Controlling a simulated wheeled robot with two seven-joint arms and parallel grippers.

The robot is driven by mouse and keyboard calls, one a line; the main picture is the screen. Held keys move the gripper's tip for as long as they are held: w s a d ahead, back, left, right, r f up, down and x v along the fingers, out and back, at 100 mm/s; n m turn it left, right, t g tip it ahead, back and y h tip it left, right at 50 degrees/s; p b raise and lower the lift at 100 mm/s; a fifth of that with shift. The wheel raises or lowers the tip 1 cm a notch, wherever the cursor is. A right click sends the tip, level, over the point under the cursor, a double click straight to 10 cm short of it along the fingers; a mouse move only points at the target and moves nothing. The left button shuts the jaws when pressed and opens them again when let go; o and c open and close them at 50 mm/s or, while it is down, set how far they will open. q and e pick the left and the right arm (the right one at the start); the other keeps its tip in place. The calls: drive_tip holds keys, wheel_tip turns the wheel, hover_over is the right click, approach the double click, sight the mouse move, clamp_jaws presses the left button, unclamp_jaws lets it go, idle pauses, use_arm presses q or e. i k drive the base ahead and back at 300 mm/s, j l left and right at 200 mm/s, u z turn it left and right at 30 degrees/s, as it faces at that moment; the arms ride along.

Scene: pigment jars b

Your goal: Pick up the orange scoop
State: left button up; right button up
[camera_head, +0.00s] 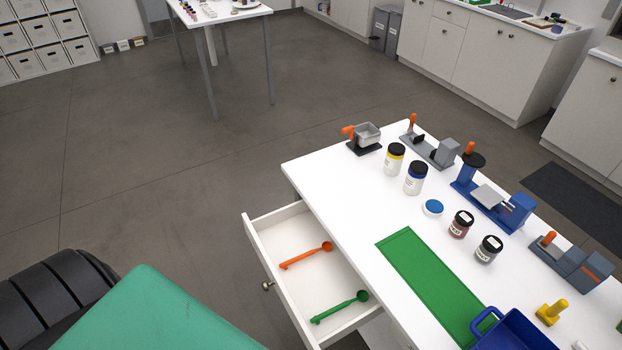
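The orange scoop (305,255) lies in the open white drawer (257,245), toward the drawer's far end, with its round bowl to the right and its handle to the left. A green scoop (340,306) lies in the same drawer, nearer to me and apart from the orange one. Neither of my grippers is in view. Nothing covers the orange scoop.
The drawer juts from the left side of a white table (330,179). On the table are a green mat (432,283), several jars (415,178), a blue bin (512,330) and bench devices (490,199). Open floor (150,170) lies left of the drawer.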

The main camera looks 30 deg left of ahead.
sight(306, 255)
drive_tip(key=u, duration=1)
drive_tip(key=i+j+z, duration=0.1)
drive_tip(key=z, duration=0.8)
drive_tip(key=j+z, duration=0.25)
drive_tip(key=j, duration=0.25)
drive_tip(key=j+z, duration=0.2)
drive_tip(key=j, duration=0.35)
drive_tip(key=k+j+z, duration=0.1)
drive_tip(key=j+z, duration=0.15)
drive_tip(key=j, duration=0.25)
drive_tip(key=k+j+z, duration=0.2)
drive_tip(key=j, duration=0.3)
drive_tip(key=j+z, duration=0.25)
drive_tip(key=j, duration=0.25)
